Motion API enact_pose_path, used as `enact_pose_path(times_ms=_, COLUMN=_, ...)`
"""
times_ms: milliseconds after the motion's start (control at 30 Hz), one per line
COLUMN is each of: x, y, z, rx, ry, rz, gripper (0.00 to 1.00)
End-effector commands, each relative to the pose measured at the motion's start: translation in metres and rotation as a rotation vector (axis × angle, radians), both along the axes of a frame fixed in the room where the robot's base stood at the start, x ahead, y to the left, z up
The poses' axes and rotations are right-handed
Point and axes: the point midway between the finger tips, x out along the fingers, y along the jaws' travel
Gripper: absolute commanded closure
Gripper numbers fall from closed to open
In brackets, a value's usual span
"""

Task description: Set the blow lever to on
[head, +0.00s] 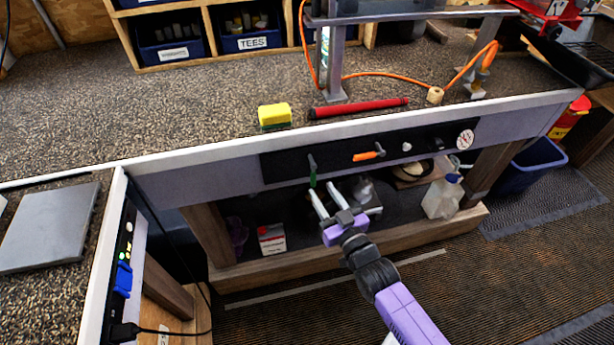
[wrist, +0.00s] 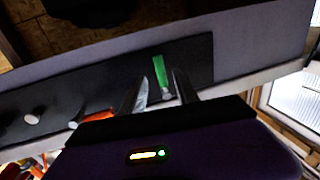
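A black panel (head: 340,161) runs along the front face of the bench. At its left end a green-handled lever (head: 313,180) hangs down from its pivot. An orange-handled lever (head: 366,156) lies sideways farther right. I cannot read any labels, so I cannot tell which is the blow lever. My gripper (head: 324,189) is open just below and right of the green lever, its two fingers apart and pointing up toward the panel. In the wrist view the green lever (wrist: 160,70) shows between the fingertips, nearer the right finger; contact cannot be told.
A white knob (head: 407,146) and a round gauge (head: 465,138) are farther right on the panel. Below are a red-and-white carton (head: 271,239) and a whitish jug (head: 442,198) on the low shelf. A red grip (head: 358,108) and a yellow sponge (head: 274,114) lie on the bench above.

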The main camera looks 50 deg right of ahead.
Motion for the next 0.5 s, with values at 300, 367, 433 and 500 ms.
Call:
enact_pose_path(times_ms=300, x=0.045, y=-0.017, z=0.001, rx=0.001, ry=-0.001, rz=0.003, gripper=0.63)
enact_pose_path(times_ms=367, x=0.05, y=-0.02, z=0.001, rx=-0.001, ry=-0.002, rz=0.002, gripper=0.63)
enact_pose_path(times_ms=433, x=0.054, y=-0.021, z=0.001, rx=0.0, ry=0.0, rz=0.003, gripper=0.63)
enact_pose_path(times_ms=500, x=0.056, y=-0.022, z=0.001, rx=0.0, ry=0.0, rz=0.003, gripper=0.63)
